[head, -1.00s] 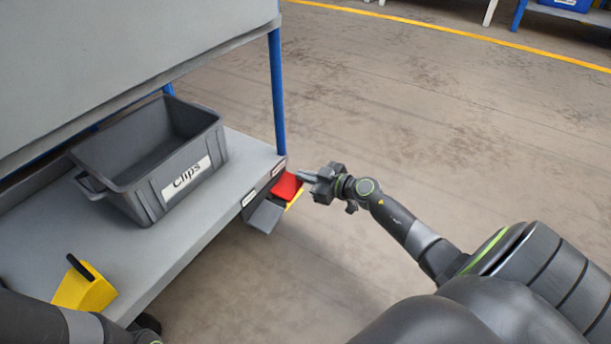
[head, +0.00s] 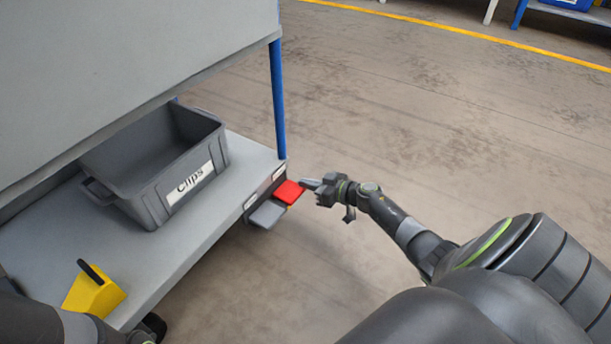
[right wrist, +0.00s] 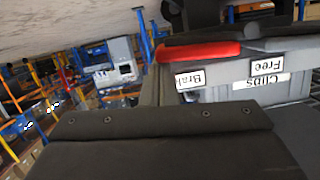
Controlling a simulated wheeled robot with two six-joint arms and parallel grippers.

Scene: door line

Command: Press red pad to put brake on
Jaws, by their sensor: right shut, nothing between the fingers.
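The red pad (head: 290,192) sticks out from the end of the cart's lower shelf, beside a grey pad (head: 267,214). In the right wrist view the red pad (right wrist: 202,52) shows upside down, near a "Brake" label (right wrist: 189,80) and a "Free" label (right wrist: 266,66). My right gripper (head: 309,183) is shut and empty. Its tips are at the red pad's outer right edge; I cannot tell whether they touch it. My left arm shows at the bottom left, but its gripper is out of view.
The grey cart shelf (head: 215,222) holds a grey bin (head: 150,185) labelled "Clips". A blue post (head: 278,100) rises just behind the pads. A yellow block with a dark handle (head: 94,296) is at the shelf's near side. The floor (head: 400,120) to the right is open.

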